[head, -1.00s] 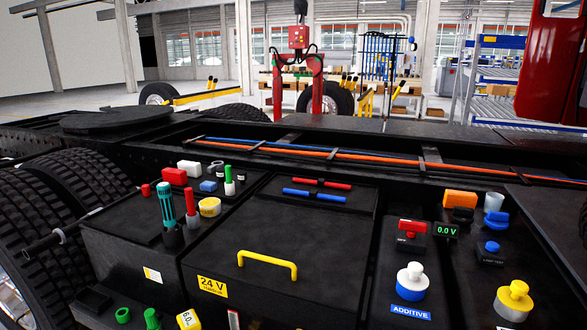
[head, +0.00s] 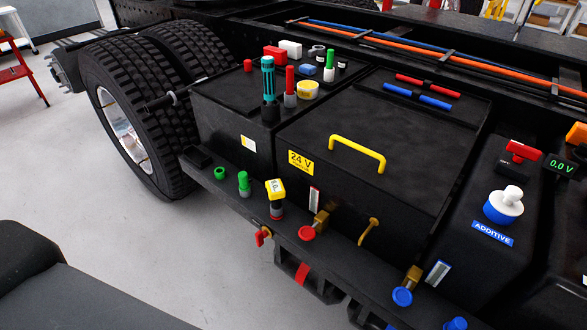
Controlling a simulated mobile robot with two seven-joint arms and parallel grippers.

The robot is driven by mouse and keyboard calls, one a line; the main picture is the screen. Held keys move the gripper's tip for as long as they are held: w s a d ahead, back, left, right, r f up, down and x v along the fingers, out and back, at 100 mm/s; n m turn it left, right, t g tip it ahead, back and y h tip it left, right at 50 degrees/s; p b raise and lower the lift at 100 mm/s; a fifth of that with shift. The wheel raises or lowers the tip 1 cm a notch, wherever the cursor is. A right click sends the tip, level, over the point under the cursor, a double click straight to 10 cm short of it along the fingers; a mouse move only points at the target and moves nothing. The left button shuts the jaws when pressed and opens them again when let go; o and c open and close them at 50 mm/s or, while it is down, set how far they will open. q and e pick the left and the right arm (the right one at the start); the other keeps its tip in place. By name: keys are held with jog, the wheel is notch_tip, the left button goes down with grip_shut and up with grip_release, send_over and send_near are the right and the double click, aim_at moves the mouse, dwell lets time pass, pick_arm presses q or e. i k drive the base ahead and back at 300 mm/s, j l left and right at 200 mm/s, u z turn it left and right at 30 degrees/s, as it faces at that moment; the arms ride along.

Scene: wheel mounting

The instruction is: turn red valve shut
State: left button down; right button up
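A round red knob (head: 307,233) sits on a brass fitting (head: 321,219) at the front ledge below the 24 V box, in the head view. A smaller red lever (head: 263,236) hangs left of it, under the ledge. I cannot tell which of the two is the red valve, nor whether either is open or shut. A similar blue knob (head: 402,296) with a brass fitting (head: 413,275) is further right. Neither of my grippers is in view.
The black box (head: 350,187) has a yellow handle (head: 357,154). A yellow-topped item (head: 275,190) and green caps (head: 243,182) stand on the ledge. A brass hook-like piece (head: 370,231) is nearby. Big tyres (head: 135,110) are left; grey floor (head: 170,240) is clear in front.

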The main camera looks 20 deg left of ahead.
aim_at(259, 235)
jog(key=j+u, duration=0.1)
jog(key=u, duration=0.3)
jog(key=j+u, duration=0.15)
jog(key=u, duration=0.3)
jog(key=i+j+z, duration=0.1)
jog(key=z, duration=0.35)
jog(key=j+z, duration=0.4)
